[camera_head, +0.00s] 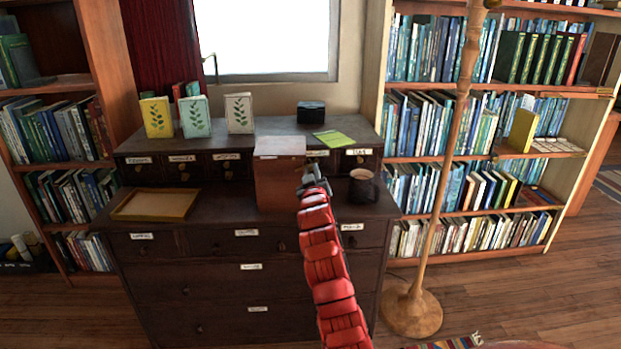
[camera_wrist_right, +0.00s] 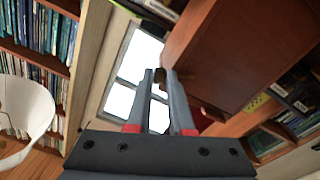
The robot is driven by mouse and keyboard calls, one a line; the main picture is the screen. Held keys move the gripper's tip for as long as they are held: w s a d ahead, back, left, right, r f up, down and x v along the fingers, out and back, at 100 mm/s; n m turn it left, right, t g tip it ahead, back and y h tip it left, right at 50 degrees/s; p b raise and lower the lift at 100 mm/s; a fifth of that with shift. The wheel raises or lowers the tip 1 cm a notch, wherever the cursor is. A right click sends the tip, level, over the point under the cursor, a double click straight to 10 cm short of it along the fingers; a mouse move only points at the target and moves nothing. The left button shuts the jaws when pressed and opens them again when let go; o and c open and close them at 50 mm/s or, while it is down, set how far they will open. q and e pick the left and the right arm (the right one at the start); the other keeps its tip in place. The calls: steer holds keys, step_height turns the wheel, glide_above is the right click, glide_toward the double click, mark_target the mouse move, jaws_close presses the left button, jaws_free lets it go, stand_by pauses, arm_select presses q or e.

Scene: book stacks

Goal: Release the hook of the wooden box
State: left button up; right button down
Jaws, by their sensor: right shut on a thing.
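The wooden box (camera_head: 278,185) stands upright on the dark dresser, with a paler top. In the right wrist view, its reddish-brown side (camera_wrist_right: 240,50) fills the upper right. My right gripper (camera_head: 314,178) is at the box's right side, with its red arm coming up from below. In the right wrist view, its two grey fingers (camera_wrist_right: 160,78) are close together beside the box's edge, shut on the small hook there. The hook itself is mostly hidden by the fingers. My left gripper is not in view.
A dark mug (camera_head: 363,187) stands just right of my right gripper on the dresser (camera_head: 225,225). A shallow wooden tray (camera_head: 155,204) lies at the left. Three upright books, a green booklet (camera_head: 335,138) and a black box (camera_head: 311,112) are on the upper ledge. A wooden pole stand (camera_head: 440,180) is at the right.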

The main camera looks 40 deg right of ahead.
steer(key=shift+f+m+b, duration=0.2)
steer(key=shift+m+b, duration=0.1)
steer(key=shift+m, duration=0.1)
steer(key=c, duration=0.8)
jaws_free()
steer(key=shift+d, duration=0.1)
steer(key=shift+s, duration=0.1)
steer(key=p+v, duration=0.1)
steer(key=v, duration=1.6)
steer(key=shift+a, duration=0.2)
steer(key=shift+f, duration=0.1)
